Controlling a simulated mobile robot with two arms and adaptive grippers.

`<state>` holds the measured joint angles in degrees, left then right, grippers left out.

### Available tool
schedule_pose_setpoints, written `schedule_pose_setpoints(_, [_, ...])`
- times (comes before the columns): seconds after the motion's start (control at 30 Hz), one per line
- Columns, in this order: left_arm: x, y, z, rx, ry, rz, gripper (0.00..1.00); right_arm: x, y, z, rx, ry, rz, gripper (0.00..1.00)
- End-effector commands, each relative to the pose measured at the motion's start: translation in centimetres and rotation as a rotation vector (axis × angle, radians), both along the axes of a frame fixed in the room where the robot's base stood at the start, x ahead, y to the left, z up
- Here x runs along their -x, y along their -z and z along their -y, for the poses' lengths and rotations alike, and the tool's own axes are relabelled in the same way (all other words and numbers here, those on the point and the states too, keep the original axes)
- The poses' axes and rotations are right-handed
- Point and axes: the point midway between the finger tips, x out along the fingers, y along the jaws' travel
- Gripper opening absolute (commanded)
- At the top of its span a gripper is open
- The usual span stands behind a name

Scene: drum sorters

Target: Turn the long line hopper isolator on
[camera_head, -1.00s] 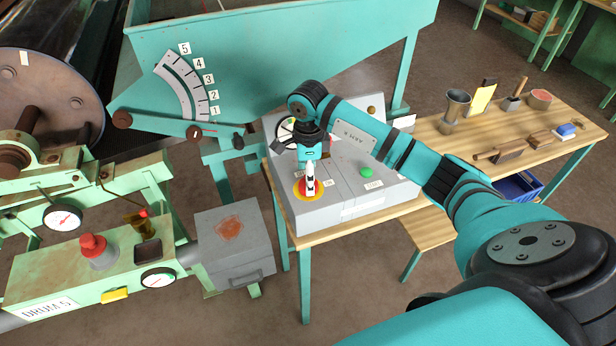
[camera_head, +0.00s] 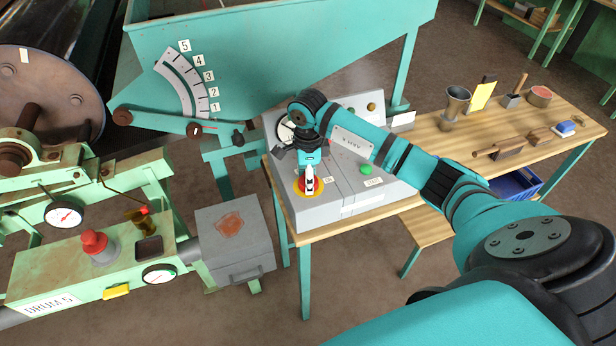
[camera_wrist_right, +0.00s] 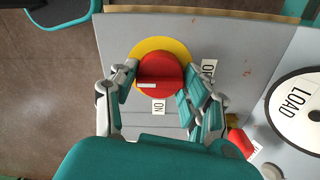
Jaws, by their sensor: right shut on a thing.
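The isolator is a red rotary knob (camera_wrist_right: 165,72) on a yellow disc (camera_wrist_right: 152,45), on the sloping grey control panel (camera_head: 345,190). My right gripper (camera_wrist_right: 157,84) is shut on the knob, with a finger on each side. In the right wrist view the knob's white mark sits at its lower left. The ON label (camera_wrist_right: 158,107) is below the disc and the OFF label (camera_wrist_right: 209,68) is to its right, partly hidden by a finger. In the head view my right gripper (camera_head: 309,185) points down at the disc and hides most of the knob. My left gripper is out of view.
A green button (camera_head: 366,169) is right of the isolator. Another red control (camera_wrist_right: 240,140) and a LOAD dial (camera_wrist_right: 297,103) are near the right finger. The wooden bench (camera_head: 440,150) holds a metal cup (camera_head: 454,104) and tools. The drum machine stands left.

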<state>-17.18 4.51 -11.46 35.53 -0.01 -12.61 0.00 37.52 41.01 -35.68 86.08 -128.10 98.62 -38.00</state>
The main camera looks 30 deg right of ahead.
Motion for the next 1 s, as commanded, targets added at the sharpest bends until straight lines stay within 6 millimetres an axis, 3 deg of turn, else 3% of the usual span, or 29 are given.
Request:
schedule_pose_setpoints(0.47, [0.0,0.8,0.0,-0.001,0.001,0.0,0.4,-0.1,0.1,0.1,0.002,0.147,0.001,0.15])
schedule_pose_setpoints(1.0, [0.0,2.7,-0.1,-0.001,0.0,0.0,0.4,-0.1,0.1,0.1,0.001,0.641,0.003,0.15])
